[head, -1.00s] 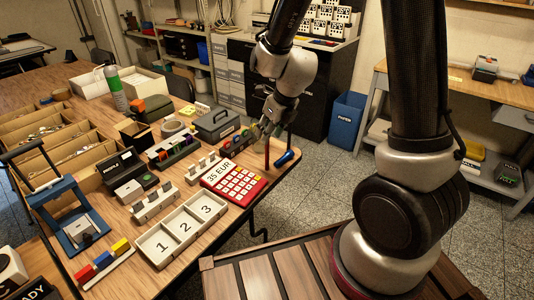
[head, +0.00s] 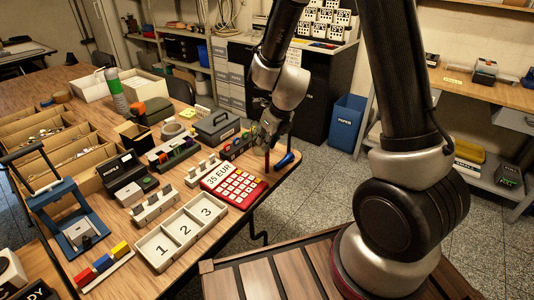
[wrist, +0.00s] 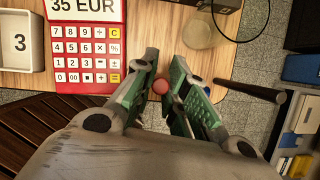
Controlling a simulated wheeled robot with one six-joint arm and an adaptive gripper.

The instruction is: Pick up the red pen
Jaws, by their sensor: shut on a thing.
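The red pen (head: 267,160) stands upright near the right corner of the table, with its lower part showing below my gripper (head: 268,142) in the head view. In the wrist view its round reddish end (wrist: 160,86) sits between the green finger pads of my gripper (wrist: 166,86). My gripper is shut on the pen, pointing down at it. Whether the pen's lower end touches the table is hard to tell.
A blue object (head: 285,160) lies right of the pen by the table edge. A grey box (head: 217,125) and a black rack (head: 238,145) stand behind.

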